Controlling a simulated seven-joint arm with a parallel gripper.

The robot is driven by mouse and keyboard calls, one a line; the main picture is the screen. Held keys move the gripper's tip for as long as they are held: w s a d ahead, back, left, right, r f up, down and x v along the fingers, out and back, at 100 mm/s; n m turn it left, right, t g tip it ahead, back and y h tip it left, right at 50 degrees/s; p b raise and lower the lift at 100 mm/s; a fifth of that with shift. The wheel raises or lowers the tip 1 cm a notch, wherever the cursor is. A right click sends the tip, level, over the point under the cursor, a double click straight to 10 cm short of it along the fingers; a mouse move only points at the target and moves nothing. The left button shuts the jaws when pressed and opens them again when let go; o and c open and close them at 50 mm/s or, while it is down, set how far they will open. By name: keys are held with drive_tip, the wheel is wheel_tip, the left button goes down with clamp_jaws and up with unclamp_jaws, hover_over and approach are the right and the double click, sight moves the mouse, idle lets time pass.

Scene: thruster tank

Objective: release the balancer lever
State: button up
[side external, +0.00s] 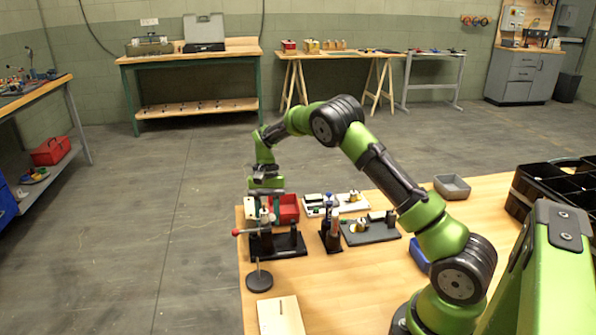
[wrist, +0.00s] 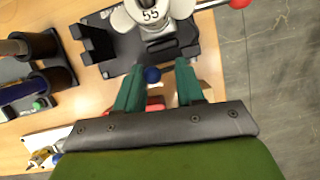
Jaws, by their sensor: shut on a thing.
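The balancer (side external: 283,245) stands on a black base near the table's left edge. In the wrist view its pale round body marked "55" (wrist: 150,14) is at the top. A rod with a red ball end (side external: 236,232) sticks out to the left; the ball also shows in the wrist view (wrist: 240,3). My gripper (side external: 265,203) is directly over the balancer, pointing down. In the wrist view its two green fingers (wrist: 160,72) are on either side of a small blue knob (wrist: 152,74), which seems to be the lever's end. The exact contact is hard to see.
A red bin (side external: 286,208) stands right behind the balancer. A black holder with upright tools (side external: 331,236) and a dark fixture plate (side external: 372,230) are to the right. A round stand (side external: 259,281) and a wooden block (side external: 281,317) are in front. The front middle is clear.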

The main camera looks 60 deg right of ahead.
drive_tip(key=shift+w+a+r+m+g+h, duration=0.15)
drive_tip(key=shift+w+a+m+g+h, duration=0.1)
drive_tip(key=shift+g+h, duration=0.4)
drive_tip(key=shift+w+a+r+m+g+h, duration=0.15)
drive_tip(key=shift+w+a+g+h, duration=0.1)
drive_tip(key=shift+g+h, duration=0.4)
drive_tip(key=o, duration=1)
drive_tip(key=shift+r, duration=0.15)
drive_tip(key=shift+w+r, duration=0.1)
drive_tip(key=v, duration=0.7)
drive_tip(key=shift+r, duration=0.1)
